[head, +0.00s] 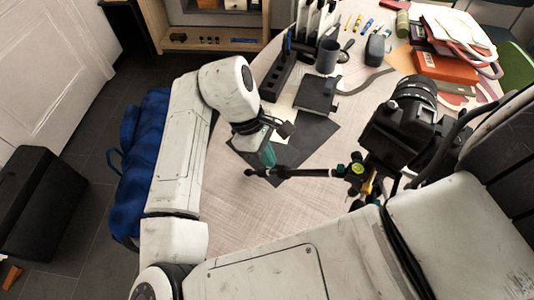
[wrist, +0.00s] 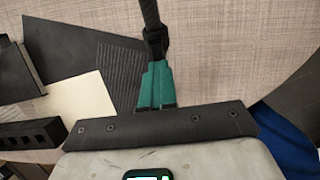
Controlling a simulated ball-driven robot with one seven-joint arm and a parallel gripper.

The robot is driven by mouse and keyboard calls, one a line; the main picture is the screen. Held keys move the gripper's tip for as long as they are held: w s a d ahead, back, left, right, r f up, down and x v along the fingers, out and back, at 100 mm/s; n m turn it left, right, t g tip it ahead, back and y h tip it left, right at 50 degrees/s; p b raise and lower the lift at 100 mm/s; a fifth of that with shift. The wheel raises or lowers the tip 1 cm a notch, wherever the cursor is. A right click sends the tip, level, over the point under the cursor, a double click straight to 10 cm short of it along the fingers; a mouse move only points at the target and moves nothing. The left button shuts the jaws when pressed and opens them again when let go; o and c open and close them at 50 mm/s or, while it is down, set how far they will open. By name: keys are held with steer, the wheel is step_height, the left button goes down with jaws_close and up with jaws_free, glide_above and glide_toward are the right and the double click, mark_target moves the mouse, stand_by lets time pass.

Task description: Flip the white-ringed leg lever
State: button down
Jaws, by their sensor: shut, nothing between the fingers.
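A black camera (head: 405,125) sits on a tripod (head: 358,172) at the right of the table in the head view. One black tripod leg (head: 310,173) reaches left toward my gripper, and in the wrist view the leg (wrist: 151,14) comes down from the top. A dark lever or clamp part (wrist: 155,42) on it lies just beyond my fingertips. No white ring can be made out. My gripper (head: 270,163) has green fingers, shut and empty, beside the leg's left end. In the wrist view the gripper (wrist: 158,66) overlaps the clamp part; contact cannot be told.
A dark mat (head: 310,135), a black box-like device (head: 316,95), a slotted black holder (head: 277,77) and a grey mug (head: 327,56) stand behind my gripper. Red books (head: 445,66) lie at the back right. The front left tabletop (head: 240,205) is clear.

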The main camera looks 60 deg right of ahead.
steer(key=shift+s+r+p, duration=0.4)
steer(key=shift+r+p, duration=0.4)
steer(key=shift+p, duration=0.5)
steer(key=shift+s+d+r+p, duration=0.1)
steer(key=shift+s+r+p, duration=0.3)
steer(key=shift+p, duration=0.4)
stand_by(0.4)
steer(key=shift+f, duration=0.1)
steer(key=c, duration=1.6)
jaws_free()
steer(key=p+v, duration=0.2)
steer(key=v, duration=0.1)
steer(key=w+p+v, duration=0.1)
steer(key=p+v, duration=0.1)
steer(key=p, duration=0.1)
steer(key=shift+w+p, duration=0.25)
steer(key=shift+p, duration=0.05)
